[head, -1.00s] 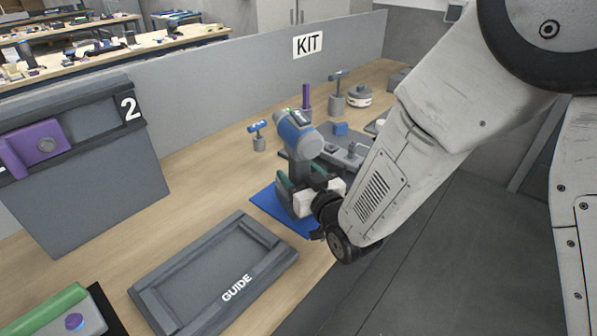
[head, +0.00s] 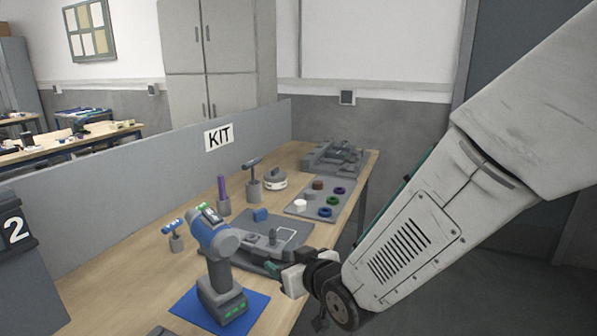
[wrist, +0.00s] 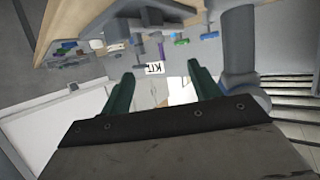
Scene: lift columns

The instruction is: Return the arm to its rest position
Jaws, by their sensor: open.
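My gripper (head: 274,270) shows in the head view at the end of my arm, beside the right side of the blue and grey power drill. In the wrist view its two green fingers (wrist: 160,92) are apart with nothing between them. The power drill (head: 217,262) stands upright on a blue mat (head: 254,314) on the wooden bench. In the head view the gripper is partly hidden behind its own white and black wrist parts. I cannot tell from the head view how large the gap to the drill is.
Upright tools and a purple rod (head: 223,195) stand near the KIT panel (head: 160,175). Open floor lies right of the bench.

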